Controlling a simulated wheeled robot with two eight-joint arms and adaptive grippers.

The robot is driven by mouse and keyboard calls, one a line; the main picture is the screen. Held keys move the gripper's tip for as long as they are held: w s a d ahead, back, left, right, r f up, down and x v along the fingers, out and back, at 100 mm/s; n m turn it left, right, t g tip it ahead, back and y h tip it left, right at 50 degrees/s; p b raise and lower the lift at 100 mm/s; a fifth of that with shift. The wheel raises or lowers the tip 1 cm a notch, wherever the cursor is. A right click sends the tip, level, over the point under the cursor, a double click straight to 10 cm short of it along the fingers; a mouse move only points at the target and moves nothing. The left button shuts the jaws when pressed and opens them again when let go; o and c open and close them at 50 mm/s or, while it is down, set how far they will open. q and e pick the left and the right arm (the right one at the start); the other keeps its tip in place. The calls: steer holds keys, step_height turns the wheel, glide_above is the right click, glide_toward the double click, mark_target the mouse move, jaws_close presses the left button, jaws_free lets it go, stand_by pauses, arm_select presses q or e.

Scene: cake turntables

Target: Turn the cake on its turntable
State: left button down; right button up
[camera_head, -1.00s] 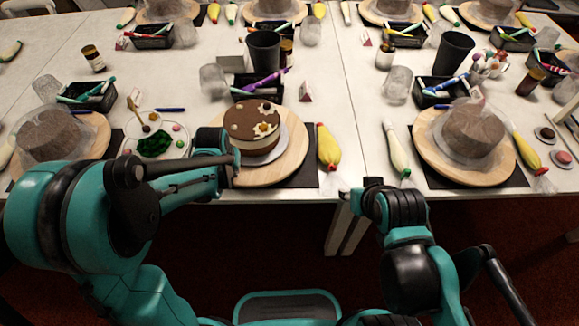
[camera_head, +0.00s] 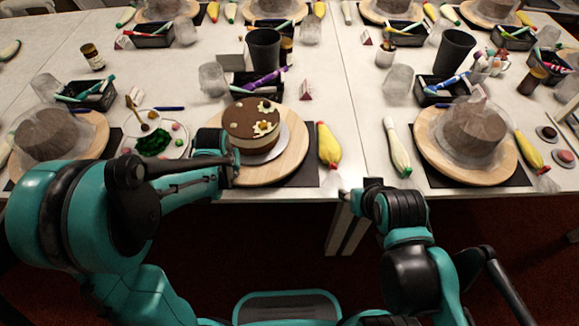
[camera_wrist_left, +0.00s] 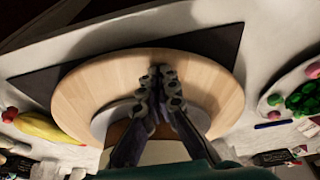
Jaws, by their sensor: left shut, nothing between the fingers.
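The cake (camera_head: 248,132) has a brown top with pale flower decorations and a light side. It sits on a pale disc (camera_head: 283,143) on the round wooden turntable (camera_head: 288,166) at the table's front edge. My left gripper (camera_head: 229,172) is at the turntable's front left, beside the cake. In the left wrist view its fingers (camera_wrist_left: 162,76) are together, with nothing between them, over the bare wood (camera_wrist_left: 90,88) near the rim. I cannot tell whether they touch it. They hide part of the cake. My right gripper (camera_head: 347,192) is near the table edge, its fingers unclear.
A yellow piping bag (camera_head: 328,146) lies right of the turntable. A plate with green and coloured decorations (camera_head: 155,142) stands left, behind my left arm. A black tray of pens (camera_head: 258,84) and a dark cup (camera_head: 264,48) stand behind. Another covered cake (camera_head: 474,128) is at right.

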mark_target(274, 172)
arm_select(q)
steer(key=shift+d, duration=0.1)
steer(key=d, duration=0.4)
steer(key=s+d, duration=0.1)
steer(key=d, duration=0.1)
steer(key=shift+w+d+b, duration=0.1)
steer(key=shift+w+d, duration=0.15)
steer(key=shift+d, duration=0.8)
steer(key=shift+w+d+b, duration=0.1)
steer(key=shift+w+d, duration=0.1)
steer(key=shift+d, duration=0.85)
steer(key=shift+w+d+b, duration=0.1)
steer(key=shift+w+d, duration=0.15)
steer(key=shift+d, duration=0.8)
steer(key=shift+d, duration=0.1)
